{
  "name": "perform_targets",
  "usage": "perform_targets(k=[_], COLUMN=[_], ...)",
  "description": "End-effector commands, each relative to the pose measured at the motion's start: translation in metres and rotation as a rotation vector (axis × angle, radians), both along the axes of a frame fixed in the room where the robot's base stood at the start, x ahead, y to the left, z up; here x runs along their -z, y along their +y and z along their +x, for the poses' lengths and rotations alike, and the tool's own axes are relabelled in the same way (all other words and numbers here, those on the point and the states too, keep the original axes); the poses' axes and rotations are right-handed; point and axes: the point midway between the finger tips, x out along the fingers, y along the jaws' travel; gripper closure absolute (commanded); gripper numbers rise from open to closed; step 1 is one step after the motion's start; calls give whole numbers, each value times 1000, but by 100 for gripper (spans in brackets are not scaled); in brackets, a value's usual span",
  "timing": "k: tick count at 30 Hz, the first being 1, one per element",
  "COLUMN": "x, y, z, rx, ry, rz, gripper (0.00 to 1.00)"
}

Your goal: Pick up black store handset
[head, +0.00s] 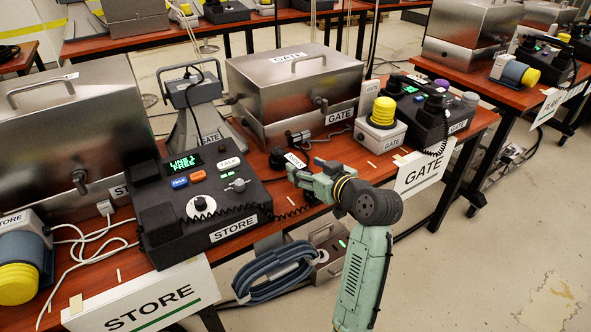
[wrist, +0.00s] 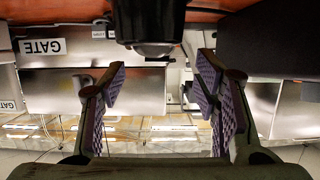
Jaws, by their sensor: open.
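The black store handset (head: 280,158) appears to lie off its cradle on the red-brown table, with a white tag by it; much of it is hidden behind my gripper. In the wrist view, a dark rounded end, likely the handset (wrist: 150,28), shows at the top between and beyond my fingertips. The black store phone (head: 205,205) stands at left with an empty-looking cradle; its coiled cord runs right toward my gripper. My gripper (head: 300,175) is open and empty at the table's front edge, close to the handset. It also shows open in the wrist view (wrist: 161,78).
The gate phone (head: 440,115) with its handset on top and a yellow-topped beacon (head: 383,125) stand to the right. A steel GATE box (head: 292,90) and a grey horn (head: 195,110) stand behind. GATE (head: 425,170) and STORE (head: 145,300) signs hang at the front edge.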

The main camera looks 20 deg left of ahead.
Motion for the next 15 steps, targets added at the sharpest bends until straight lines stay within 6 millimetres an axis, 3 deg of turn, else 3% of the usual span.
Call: perform_targets(k=[15], x=[17], y=[45], z=[34], rx=[-1], ry=[-2], rz=[-3], gripper=[44])
